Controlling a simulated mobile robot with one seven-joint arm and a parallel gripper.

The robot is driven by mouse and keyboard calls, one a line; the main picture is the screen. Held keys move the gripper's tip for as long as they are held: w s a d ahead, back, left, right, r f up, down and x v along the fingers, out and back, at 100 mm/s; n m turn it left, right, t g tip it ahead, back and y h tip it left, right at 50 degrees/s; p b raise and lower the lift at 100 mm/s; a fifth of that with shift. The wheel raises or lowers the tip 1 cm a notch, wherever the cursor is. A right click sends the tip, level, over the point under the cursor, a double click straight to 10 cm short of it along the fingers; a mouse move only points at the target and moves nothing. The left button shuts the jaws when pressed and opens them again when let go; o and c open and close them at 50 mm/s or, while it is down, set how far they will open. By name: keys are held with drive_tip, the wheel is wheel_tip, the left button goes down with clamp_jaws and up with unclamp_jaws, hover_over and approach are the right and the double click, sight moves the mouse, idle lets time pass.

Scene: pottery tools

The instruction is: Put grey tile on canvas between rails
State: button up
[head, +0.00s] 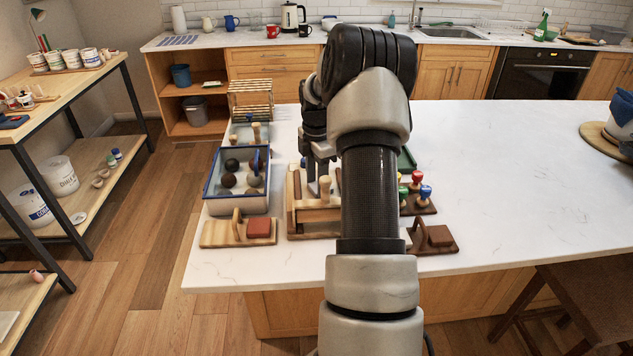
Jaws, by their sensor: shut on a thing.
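My gripper (318,172) hangs over the wooden frame on the white counter, partly hidden behind my own arm. It is shut on a small grey piece, which appears to be the grey tile (325,188), held upright. The wooden frame with rails (313,217) stands just below it, its right side covered by my arm. The canvas between the rails cannot be made out clearly. Whether the tile touches the frame cannot be told.
Left of the frame are a blue-rimmed tray (240,204) with dark and brown balls and a wooden board (212,236) with a red block. Right of my arm stand colored-knob stamps (425,193) and a brown block holder (436,241).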

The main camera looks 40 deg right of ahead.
drive_tip(key=shift+f, duration=0.1)
drive_tip(key=o, duration=1.1)
drive_tip(key=shift+c, duration=0.2)
wheel_tip(320, 180, up, 12)
drive_tip(key=shift+p, duration=0.35)
